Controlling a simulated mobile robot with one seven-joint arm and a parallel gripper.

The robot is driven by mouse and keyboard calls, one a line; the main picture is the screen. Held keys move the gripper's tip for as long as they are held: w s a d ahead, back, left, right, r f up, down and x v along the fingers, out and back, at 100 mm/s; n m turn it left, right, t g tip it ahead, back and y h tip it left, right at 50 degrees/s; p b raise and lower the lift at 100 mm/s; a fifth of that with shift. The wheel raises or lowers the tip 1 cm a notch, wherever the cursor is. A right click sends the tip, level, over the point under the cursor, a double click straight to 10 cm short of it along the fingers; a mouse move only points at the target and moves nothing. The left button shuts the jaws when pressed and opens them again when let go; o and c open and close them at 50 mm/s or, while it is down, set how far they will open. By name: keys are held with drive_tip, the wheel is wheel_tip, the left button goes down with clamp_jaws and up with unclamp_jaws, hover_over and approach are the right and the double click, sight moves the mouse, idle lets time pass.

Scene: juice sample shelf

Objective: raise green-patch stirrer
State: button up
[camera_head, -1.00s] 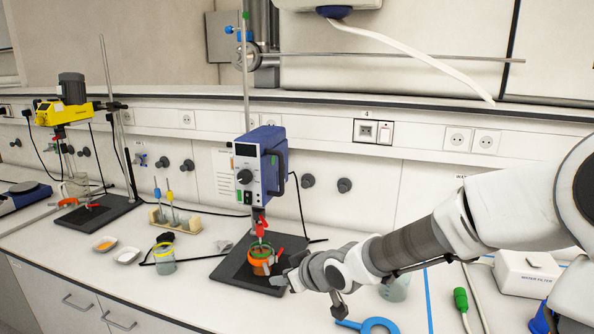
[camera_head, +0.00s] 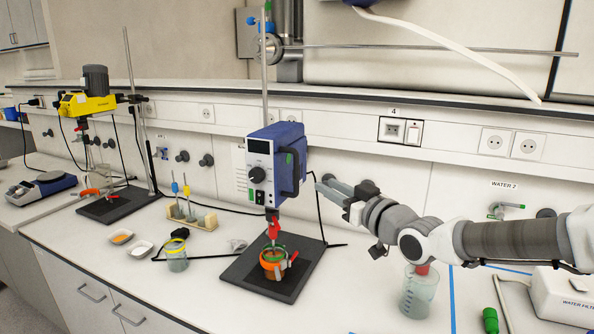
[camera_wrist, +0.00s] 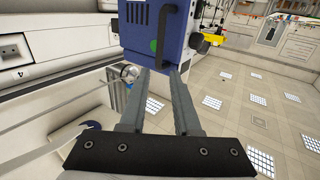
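The stirrer with the green patch is a blue box-shaped motor unit (camera_head: 274,172) on a vertical metal rod (camera_head: 264,85). A dark handle sticks out on its right side. A red chuck and shaft hang below it into a small orange-banded beaker (camera_head: 272,266) on a black base plate (camera_head: 243,274). My gripper (camera_head: 320,184) is just right of the unit, at the height of its lower half. In the wrist view, the blue stirrer (camera_wrist: 138,38) with its green patch and dark handle (camera_wrist: 171,18) lies ahead of my gripper (camera_wrist: 162,72). The fingers are open, with nothing visibly held.
A yellow stirrer (camera_head: 88,103) stands at the left on its own black plate. A rack with stirring rods (camera_head: 190,217), small dishes and a jar (camera_head: 175,257) are left of the blue stirrer. A beaker (camera_head: 418,296) stands below my arm. A metal pipe crosses the wall above.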

sight(298, 169)
drive_tip(key=x, duration=1.4)
drive_tip(key=shift+f, duration=0.1)
clamp_jaws()
idle(1.3)
